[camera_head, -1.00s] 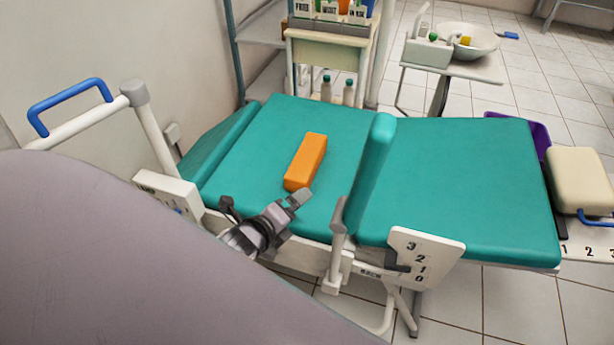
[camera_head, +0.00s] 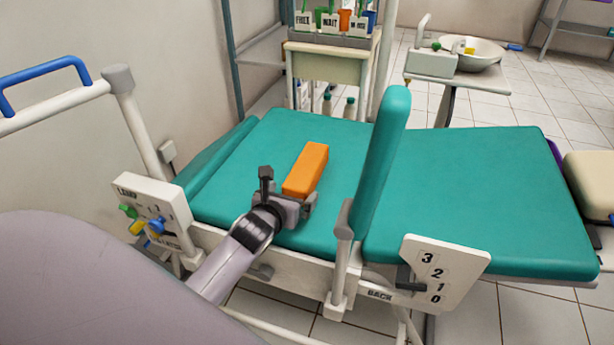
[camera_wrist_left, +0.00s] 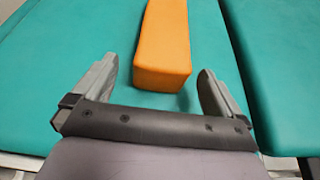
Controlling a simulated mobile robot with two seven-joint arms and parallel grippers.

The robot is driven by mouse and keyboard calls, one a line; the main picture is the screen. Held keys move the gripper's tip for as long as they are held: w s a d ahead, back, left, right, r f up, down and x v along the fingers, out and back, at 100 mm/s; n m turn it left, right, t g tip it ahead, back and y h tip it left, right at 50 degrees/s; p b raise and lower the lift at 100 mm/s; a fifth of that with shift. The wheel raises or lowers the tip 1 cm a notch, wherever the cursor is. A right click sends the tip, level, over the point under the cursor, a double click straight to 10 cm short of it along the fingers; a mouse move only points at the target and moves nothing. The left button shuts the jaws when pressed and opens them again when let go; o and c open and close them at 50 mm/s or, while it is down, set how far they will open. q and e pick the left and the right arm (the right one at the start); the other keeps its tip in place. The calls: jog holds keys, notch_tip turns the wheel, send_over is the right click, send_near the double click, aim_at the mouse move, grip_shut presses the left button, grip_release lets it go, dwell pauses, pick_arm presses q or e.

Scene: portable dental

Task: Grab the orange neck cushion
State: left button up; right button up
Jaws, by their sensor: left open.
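The orange neck cushion (camera_head: 306,169) is a long block lying on the left teal section of the dental chair (camera_head: 240,165). It also shows in the left wrist view (camera_wrist_left: 163,45), with its near end close to the mouth of my left gripper. My left gripper (camera_head: 289,192) is open and empty at the cushion's near end. In the left wrist view its fingers (camera_wrist_left: 155,85) stand apart, one on each side of the cushion's line, with teal surface showing between cushion and fingers. My right gripper is not in view.
An upright teal armrest pad (camera_head: 382,160) stands right of the cushion. A control box (camera_head: 150,205) with coloured knobs and a white rail are at the left. A numbered plate (camera_head: 437,272) is at the front. A labelled cart (camera_head: 328,65) stands behind.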

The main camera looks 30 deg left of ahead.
aim_at(307, 172)
pick_arm(q)
jog(key=x, duration=0.1)
jog(key=b+x, duration=0.1)
jog(key=shift+w+f, duration=0.2)
jog(key=shift+f, duration=0.15)
jog(key=shift+w, duration=0.4)
jog(key=c, duration=1.1)
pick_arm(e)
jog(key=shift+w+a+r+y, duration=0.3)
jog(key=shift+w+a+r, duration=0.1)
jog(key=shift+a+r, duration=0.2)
